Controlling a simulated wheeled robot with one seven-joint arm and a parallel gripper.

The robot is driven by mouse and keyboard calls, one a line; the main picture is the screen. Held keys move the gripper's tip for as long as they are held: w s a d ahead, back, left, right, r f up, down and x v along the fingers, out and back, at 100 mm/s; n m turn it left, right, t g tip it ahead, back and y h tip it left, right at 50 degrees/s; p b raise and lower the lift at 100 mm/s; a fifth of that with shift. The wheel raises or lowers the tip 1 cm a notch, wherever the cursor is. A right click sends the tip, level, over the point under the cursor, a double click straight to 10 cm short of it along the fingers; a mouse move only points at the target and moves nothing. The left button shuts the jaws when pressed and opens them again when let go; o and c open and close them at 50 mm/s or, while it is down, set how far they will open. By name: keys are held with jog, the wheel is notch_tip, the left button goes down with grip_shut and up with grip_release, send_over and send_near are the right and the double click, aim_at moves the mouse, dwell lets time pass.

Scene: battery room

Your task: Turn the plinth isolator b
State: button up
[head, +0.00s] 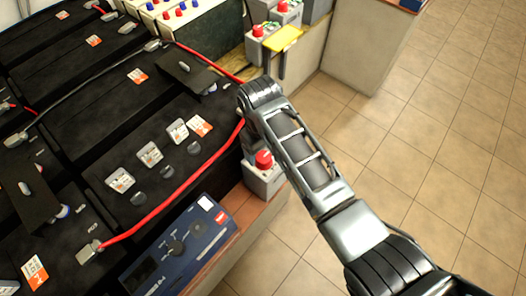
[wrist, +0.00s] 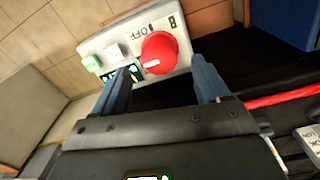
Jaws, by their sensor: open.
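A pale grey isolator box (head: 262,182) with a red knob (head: 264,158) stands on the plinth beside the black batteries, partly hidden by my arm. In the wrist view the box (wrist: 92,46) fills the upper middle, with its red knob (wrist: 159,52), an OFF label, a green button and a white button. A white mark shows on the knob's lower left side. I cannot read a letter naming it. My gripper (wrist: 163,68) is open, its two blue-grey fingers on either side below the knob, with nothing held between them. Contact with the knob cannot be told. The head view hides the fingers.
A blue charger unit (head: 182,245) sits in front of the box. A red cable (head: 185,187) runs over the black batteries (head: 80,120) close by. Further isolators with red knobs (head: 258,30) and a yellow tag (head: 283,38) stand at the back. The tiled floor on the right is clear.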

aim_at(263, 156)
jog(key=shift+f, duration=1.95)
jog(key=shift+c, duration=0.3)
jog(key=c, duration=1)
